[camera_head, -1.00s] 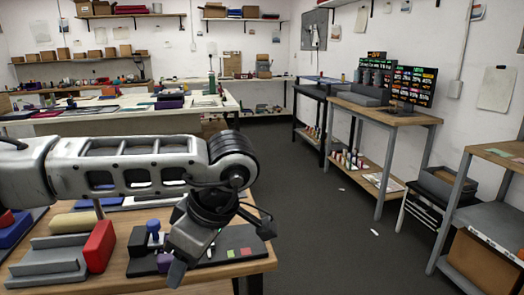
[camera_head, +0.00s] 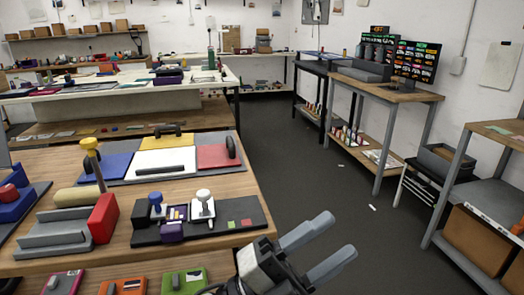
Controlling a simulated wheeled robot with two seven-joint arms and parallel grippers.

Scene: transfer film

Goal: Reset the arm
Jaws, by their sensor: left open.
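My left gripper (camera_head: 339,234) is at the bottom of the head view, right of the near table's front right corner. Its two grey fingers point up and to the right, apart, with nothing between them. It appears over the dark floor and touches nothing that I can see. The rest of the left arm is almost all below the picture. My right gripper is not in view.
The near wooden table (camera_head: 100,263) holds a black tray (camera_head: 228,234) with stamps, a red block (camera_head: 103,218), a grey stepped block (camera_head: 45,236) and coloured panels (camera_head: 163,162). A grey-framed shelf (camera_head: 477,205) stands at right. The dark floor (camera_head: 345,205) between them is clear except for small scraps.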

